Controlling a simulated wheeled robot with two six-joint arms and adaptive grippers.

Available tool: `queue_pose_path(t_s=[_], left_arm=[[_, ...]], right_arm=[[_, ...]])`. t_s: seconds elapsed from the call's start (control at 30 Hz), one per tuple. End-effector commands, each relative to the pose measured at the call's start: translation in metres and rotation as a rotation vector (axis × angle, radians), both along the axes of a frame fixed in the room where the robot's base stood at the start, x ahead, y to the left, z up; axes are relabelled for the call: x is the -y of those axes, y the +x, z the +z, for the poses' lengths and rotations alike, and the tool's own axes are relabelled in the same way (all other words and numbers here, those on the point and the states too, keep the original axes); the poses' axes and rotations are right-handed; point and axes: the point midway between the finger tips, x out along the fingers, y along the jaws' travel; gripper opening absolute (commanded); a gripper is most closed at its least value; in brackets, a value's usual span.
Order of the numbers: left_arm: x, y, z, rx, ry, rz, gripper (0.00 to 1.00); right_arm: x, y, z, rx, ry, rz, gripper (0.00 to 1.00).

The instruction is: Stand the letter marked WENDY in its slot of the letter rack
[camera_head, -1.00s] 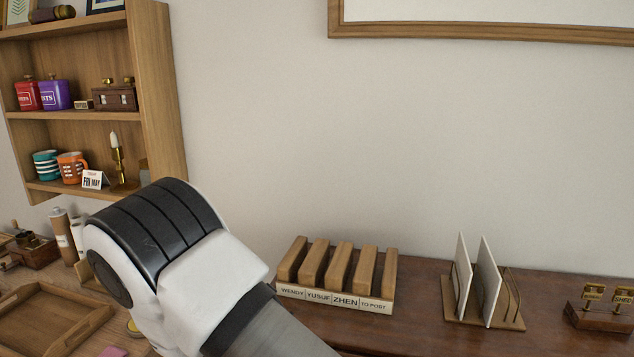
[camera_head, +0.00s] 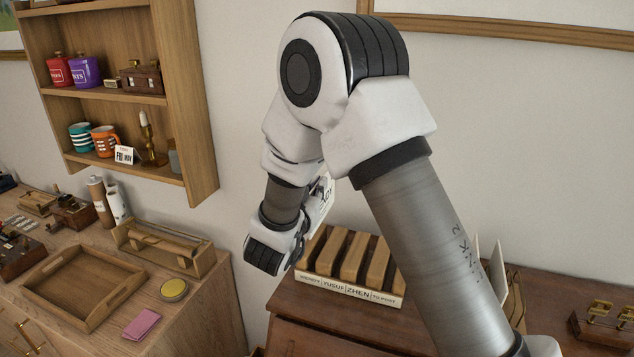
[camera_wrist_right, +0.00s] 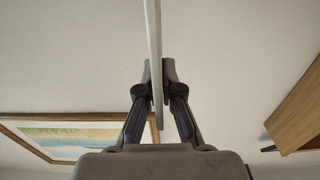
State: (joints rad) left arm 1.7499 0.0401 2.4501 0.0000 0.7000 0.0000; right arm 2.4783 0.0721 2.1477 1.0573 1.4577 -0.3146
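The wooden letter rack (camera_head: 355,289) stands on the dark desk, with upright wooden dividers and a front strip labelled WENDY, YUSUF, ZHEN and TO POST. My right gripper (camera_wrist_right: 157,85) is shut on a thin white letter (camera_wrist_right: 153,35), seen edge-on in the wrist view. In the head view part of the letter (camera_head: 323,205) shows beside my wrist, above and behind the rack's left end. Dark marks show on it, but I cannot read the name. My right arm hides most of the gripper there. My left gripper is not in view.
A holder with white cards (camera_head: 498,268) is partly hidden behind my right arm. A brass-topped wooden stand (camera_head: 600,325) is at far right. At left are a wooden tray (camera_head: 85,290), a pink pad (camera_head: 141,324), a yellow-lidded tin (camera_head: 173,289) and a wall shelf (camera_head: 190,100).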

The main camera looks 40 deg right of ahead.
Motion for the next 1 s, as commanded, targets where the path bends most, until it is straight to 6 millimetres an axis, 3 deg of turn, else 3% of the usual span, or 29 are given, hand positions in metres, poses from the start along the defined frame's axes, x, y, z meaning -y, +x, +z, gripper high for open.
queue_pose_path(t_s=[0.27,1.0], left_arm=[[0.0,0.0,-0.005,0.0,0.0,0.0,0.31],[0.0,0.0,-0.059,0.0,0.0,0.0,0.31]], right_arm=[[-0.002,-0.001,-0.008,-0.001,0.003,-0.002,0.0],[-0.002,0.0,-0.078,-0.001,0.003,-0.002,0.0]])
